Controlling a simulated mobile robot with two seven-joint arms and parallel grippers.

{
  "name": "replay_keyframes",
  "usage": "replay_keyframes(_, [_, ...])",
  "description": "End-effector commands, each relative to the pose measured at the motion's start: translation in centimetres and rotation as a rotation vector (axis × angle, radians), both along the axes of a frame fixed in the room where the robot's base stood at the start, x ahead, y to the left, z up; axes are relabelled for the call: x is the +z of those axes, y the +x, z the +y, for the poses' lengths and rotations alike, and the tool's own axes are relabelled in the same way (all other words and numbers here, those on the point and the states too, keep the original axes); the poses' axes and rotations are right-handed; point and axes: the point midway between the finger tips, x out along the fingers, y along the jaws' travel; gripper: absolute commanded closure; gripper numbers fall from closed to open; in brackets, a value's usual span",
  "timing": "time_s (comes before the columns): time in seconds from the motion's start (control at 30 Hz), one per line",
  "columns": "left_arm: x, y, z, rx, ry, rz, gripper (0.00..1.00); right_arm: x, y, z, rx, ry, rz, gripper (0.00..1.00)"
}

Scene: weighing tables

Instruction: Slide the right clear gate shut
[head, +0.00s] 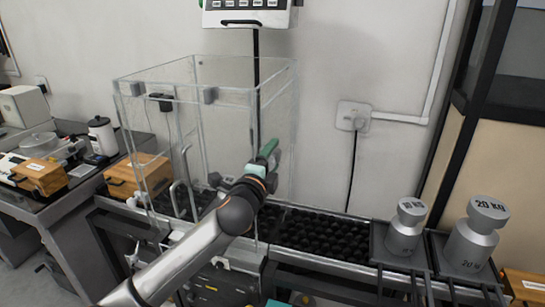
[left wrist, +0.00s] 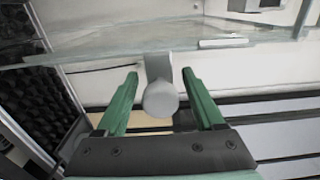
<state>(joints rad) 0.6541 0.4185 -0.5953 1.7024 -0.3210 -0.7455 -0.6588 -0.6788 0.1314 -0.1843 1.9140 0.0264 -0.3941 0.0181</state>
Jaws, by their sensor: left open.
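The right clear gate is a see-through pane (head: 280,112) on the right side of the clear enclosure (head: 205,72) in the head view. My left gripper (head: 270,150), with green fingers, is in front of its lower part and hides some of it. In the left wrist view my left gripper (left wrist: 160,76) is open, its fingers on either side of a grey round-ended handle (left wrist: 160,98). The handle stands out from a clear pane (left wrist: 100,52); the fingers look apart from it. My right gripper is not in view.
A black roller conveyor (head: 322,236) runs under the enclosure. Wooden boxes (head: 140,175) (head: 40,175) are at the left. A display (head: 246,14) hangs above.

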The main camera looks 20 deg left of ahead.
Motion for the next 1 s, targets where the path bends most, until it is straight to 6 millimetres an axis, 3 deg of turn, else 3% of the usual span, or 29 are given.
replay_keyframes(0.33, [0.03,0.24,-0.04,-0.001,0.000,-0.001,0.31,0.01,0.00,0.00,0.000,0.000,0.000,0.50])
replay_keyframes(0.9, [0.01,0.22,-0.02,0.000,0.000,0.000,0.95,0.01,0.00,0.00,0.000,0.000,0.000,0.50])
replay_keyframes(1.0, [0.01,0.22,-0.02,0.000,0.000,0.000,1.00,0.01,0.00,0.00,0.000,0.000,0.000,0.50])
